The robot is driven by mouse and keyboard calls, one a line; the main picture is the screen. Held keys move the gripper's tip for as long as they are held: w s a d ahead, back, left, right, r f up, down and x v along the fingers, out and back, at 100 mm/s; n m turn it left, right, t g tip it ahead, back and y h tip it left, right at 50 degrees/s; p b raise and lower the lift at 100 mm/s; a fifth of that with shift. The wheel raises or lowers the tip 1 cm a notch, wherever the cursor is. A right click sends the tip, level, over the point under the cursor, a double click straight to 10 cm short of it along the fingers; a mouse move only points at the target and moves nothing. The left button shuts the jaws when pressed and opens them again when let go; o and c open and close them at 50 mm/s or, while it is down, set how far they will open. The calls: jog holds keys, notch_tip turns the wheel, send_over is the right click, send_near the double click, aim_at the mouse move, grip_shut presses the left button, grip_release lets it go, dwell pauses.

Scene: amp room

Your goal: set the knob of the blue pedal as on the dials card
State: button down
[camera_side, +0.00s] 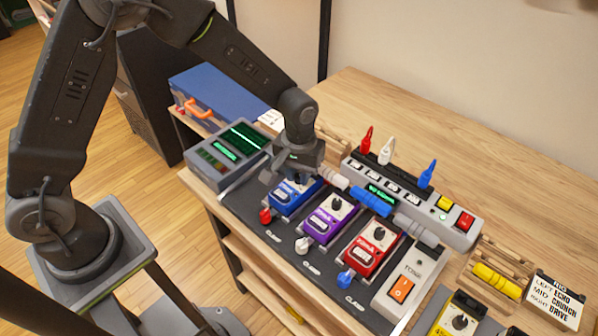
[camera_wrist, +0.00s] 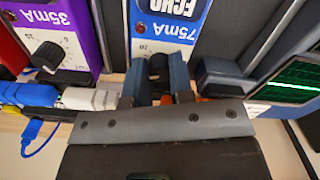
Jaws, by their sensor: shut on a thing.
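The blue pedal (camera_side: 287,200) is the left one of three pedals on the dark board in the side view. In the wrist view the blue pedal (camera_wrist: 180,20) fills the top middle, with "ECHO" and "75mA" on its face. Its dark knob (camera_wrist: 158,66) is between my fingertips. My gripper (camera_wrist: 157,78) is shut on this knob, with a finger on each side. In the side view my gripper (camera_side: 298,174) covers the knob, and its pointer cannot be made out. I cannot identify the dials card; a small white card (camera_side: 269,118) at the back is unreadable.
The purple pedal (camera_side: 330,220) and red pedal (camera_side: 368,250) stand right of the blue one. A grey screen unit (camera_side: 228,150) stands to its left. A power strip (camera_side: 410,200) with coloured plugs lies behind. A "RIG" sign (camera_side: 553,300) stands at right.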

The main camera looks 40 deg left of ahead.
jog(key=shift+r, duration=0.1)
dwell(0.4)
jog(key=c, duration=1.3)
grip_release()
jog(key=shift+o, duration=0.2)
notch_tip(320, 180, up, 14)
